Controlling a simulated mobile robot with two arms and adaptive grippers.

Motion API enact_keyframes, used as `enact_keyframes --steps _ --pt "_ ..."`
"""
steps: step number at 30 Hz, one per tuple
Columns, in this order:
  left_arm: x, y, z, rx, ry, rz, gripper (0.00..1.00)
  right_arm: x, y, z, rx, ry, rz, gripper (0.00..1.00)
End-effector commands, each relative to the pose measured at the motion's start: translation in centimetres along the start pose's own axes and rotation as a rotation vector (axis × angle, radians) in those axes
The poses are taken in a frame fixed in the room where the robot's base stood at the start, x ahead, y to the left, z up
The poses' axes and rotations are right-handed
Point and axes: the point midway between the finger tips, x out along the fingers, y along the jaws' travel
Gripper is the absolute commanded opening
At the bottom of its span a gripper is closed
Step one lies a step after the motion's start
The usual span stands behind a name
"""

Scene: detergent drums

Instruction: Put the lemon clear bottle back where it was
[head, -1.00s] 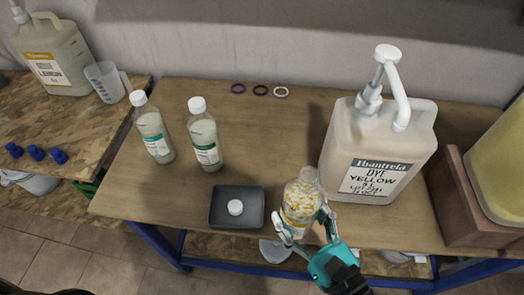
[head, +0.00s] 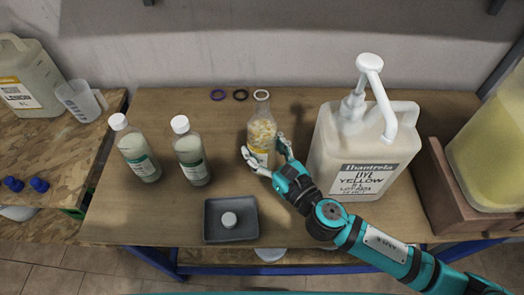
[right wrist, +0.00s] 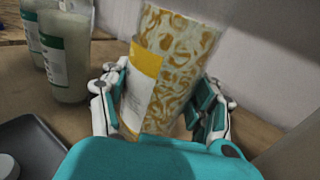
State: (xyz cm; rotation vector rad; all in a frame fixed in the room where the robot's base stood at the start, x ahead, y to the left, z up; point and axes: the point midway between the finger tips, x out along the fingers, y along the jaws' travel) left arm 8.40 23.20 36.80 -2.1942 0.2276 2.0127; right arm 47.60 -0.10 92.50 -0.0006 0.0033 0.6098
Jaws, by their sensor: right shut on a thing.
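The clear bottle (head: 261,128) has a yellow label and yellow-flecked contents and no cap on its neck. It is upright near the back middle of the table, its top overlapping the white ring (head: 261,94) in the head view. I cannot tell whether its base touches the table. My right gripper (head: 264,152) is shut around its lower body. In the right wrist view the bottle (right wrist: 172,70) sits between both fingers (right wrist: 160,105), its yellow label facing left. My left gripper is not in view.
Two capped green-label bottles (head: 138,155) (head: 190,158) stand to the left. A dark tray (head: 212,232) holding a white cap (head: 229,219) is at the front. The large pump jug (head: 362,150) stands close to the right. Purple (head: 217,95) and black rings (head: 240,95) lie at the back.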

Motion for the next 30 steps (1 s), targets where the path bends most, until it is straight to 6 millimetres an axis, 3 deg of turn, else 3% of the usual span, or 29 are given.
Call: enact_keyframes --steps 2,10,23,24,29,30 --pt "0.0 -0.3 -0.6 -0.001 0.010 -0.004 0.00 0.5 -0.1 0.1 0.001 -0.004 0.001 0.07" --pt "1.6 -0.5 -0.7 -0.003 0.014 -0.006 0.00 0.5 -0.2 -3.4 0.002 -0.001 -0.001 0.07" --pt "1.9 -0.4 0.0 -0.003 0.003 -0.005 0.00 0.5 -0.2 -3.9 0.000 -0.002 0.000 0.07" --pt "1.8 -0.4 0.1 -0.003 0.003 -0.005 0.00 0.4 -0.2 -3.9 0.000 0.001 0.000 0.65" --pt "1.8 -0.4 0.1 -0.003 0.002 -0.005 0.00 0.4 -0.2 -3.9 0.000 0.001 0.000 0.86" --pt "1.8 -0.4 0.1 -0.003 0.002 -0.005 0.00 0.4 -0.2 -3.9 0.000 0.001 0.000 0.86"
